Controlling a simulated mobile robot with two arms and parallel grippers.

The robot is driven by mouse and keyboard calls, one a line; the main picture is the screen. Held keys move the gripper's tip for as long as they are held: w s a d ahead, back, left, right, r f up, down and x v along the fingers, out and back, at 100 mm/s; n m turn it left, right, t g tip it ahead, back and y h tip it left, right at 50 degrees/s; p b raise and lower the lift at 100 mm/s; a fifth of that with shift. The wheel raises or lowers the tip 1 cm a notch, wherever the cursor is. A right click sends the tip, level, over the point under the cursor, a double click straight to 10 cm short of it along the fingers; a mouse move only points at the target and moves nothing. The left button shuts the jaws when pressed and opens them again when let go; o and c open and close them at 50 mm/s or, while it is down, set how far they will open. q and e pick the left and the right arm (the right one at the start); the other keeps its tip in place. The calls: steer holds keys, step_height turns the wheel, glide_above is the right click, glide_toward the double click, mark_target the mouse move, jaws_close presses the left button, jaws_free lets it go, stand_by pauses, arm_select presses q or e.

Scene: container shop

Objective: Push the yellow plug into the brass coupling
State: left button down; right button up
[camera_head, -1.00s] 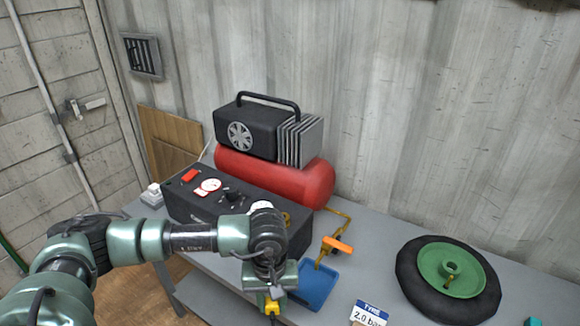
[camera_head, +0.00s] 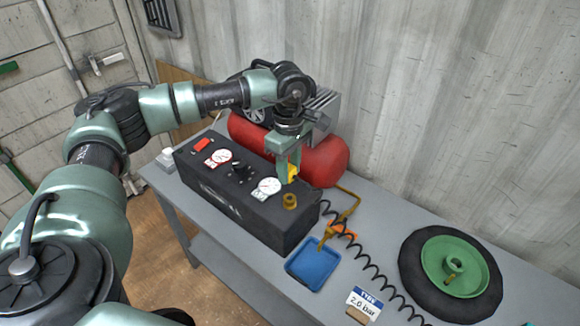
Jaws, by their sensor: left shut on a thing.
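My left gripper (camera_head: 288,172) is shut on the yellow plug (camera_head: 293,171), above the back edge of the black control box. The brass coupling (camera_head: 290,201) stands up from the top of the box near its right end, a little in front of and below the plug. Plug and coupling look apart. A black coiled hose (camera_head: 366,262) runs from beside the box across the bench to the lower right. The fingers hide part of the plug. My right gripper is not in view.
The black control box (camera_head: 245,215) carries gauges and a red switch. The red compressor tank (camera_head: 325,160) lies close behind. A blue tray (camera_head: 313,266), an orange-handled valve (camera_head: 343,230), a "2.0 bar" sign (camera_head: 364,302) and a wheel (camera_head: 409,270) occupy the bench's right side.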

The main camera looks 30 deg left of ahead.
arm_select(q)
steer(key=shift+w+f, duration=0.15)
steer(key=shift+f, duration=0.3)
steer(key=shift+f+b, duration=1.7)
steer(key=shift+f, duration=0.8)
steer(key=shift+b, duration=0.4)
steer(key=shift+f+b, duration=0.45)
steer(key=shift+f, duration=0.1)
steer(key=c, duration=1)
jaws_free()
steer(key=shift+o, duration=0.2)
